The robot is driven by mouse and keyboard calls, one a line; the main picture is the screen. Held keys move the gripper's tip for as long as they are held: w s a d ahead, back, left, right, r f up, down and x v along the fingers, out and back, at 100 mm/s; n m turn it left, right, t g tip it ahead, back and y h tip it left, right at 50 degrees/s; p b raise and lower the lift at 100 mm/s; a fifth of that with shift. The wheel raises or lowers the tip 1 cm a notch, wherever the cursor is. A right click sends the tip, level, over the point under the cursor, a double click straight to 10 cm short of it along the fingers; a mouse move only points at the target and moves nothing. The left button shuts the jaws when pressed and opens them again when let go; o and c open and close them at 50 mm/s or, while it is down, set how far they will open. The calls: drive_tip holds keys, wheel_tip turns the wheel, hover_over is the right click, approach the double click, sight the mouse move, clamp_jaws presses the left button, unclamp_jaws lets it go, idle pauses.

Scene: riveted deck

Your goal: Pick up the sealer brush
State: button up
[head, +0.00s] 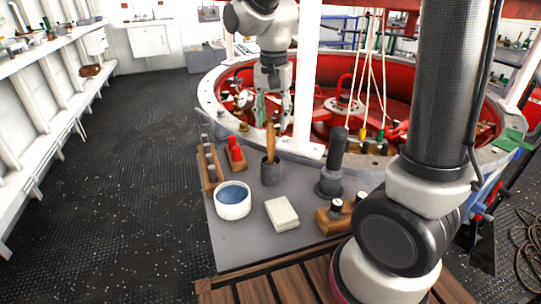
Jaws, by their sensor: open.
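A brush with a wooden handle (270,143), which looks like the sealer brush, stands nearly upright in a dark grey cup (270,172) on the grey work surface. Its lower end is hidden inside the cup. My gripper (273,119) points down with its fingers apart, one on each side of the handle's top in the picture. I cannot tell from this one view whether the handle is truly between the fingers or whether they touch it.
A white pot (233,200) with blue contents, a folded pale cloth (281,214), a red item (235,153) and a dark upright tool (331,175) stand around the cup. A white post (307,75) rises close to my gripper's right. The floor at left is clear.

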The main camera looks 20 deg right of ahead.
hover_over(271, 163)
drive_tip(key=f, duration=0.8)
drive_tip(key=shift+w+d+f, duration=0.1)
drive_tip(key=shift+w, duration=0.25)
clamp_jaws()
